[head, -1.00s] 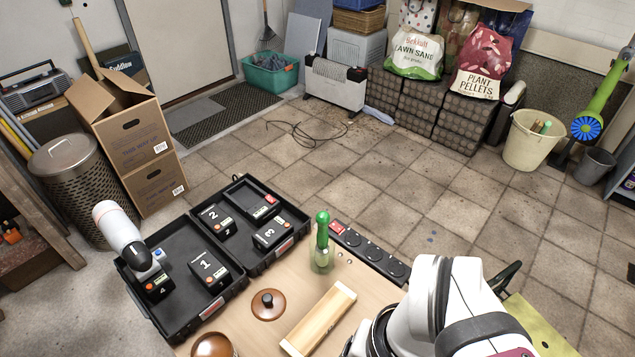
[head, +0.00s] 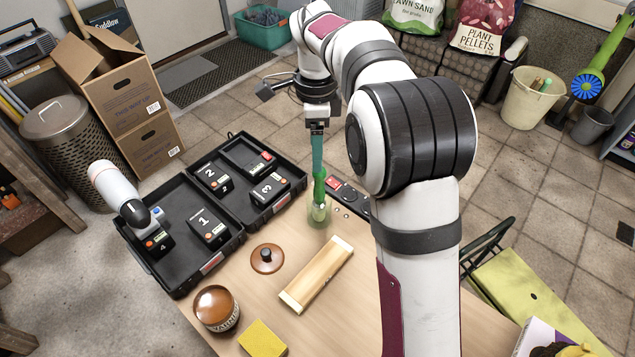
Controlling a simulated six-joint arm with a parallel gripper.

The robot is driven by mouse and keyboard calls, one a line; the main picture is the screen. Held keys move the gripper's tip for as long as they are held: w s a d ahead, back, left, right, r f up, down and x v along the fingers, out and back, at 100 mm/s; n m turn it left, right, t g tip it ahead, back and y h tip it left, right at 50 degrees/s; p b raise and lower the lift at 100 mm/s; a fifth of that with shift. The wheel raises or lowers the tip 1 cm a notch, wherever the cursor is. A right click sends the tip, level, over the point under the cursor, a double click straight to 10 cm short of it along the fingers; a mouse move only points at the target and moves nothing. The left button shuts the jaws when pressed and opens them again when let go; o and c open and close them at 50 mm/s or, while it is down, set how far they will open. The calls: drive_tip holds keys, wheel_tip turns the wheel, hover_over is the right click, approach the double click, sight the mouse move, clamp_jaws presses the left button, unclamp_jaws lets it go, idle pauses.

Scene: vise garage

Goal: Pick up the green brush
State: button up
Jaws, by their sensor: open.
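The green brush (head: 319,187) stands upright, handle up, in a clear glass jar (head: 318,213) near the far edge of the wooden table. My gripper (head: 317,165) points straight down above the brush, and its long teal fingers reach the top of the green handle in the head view. The jaws are open. From this side the fingers overlap, so I cannot tell whether the handle top is between them or just below. The brush's lower end is in the jar and hard to make out.
Left of the jar is an open black case (head: 262,207) with numbered blocks. A power strip (head: 350,197) lies just right of it. Nearer are a brown lid (head: 267,258), a wooden piece (head: 316,275), a tin (head: 216,309) and a yellow sponge (head: 262,338).

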sight(319, 181)
drive_tip(key=f, duration=1)
drive_tip(key=shift+d+f, duration=0.25)
drive_tip(key=shift+d, duration=0.05)
drive_tip(key=shift+w, duration=0.1)
clamp_jaws()
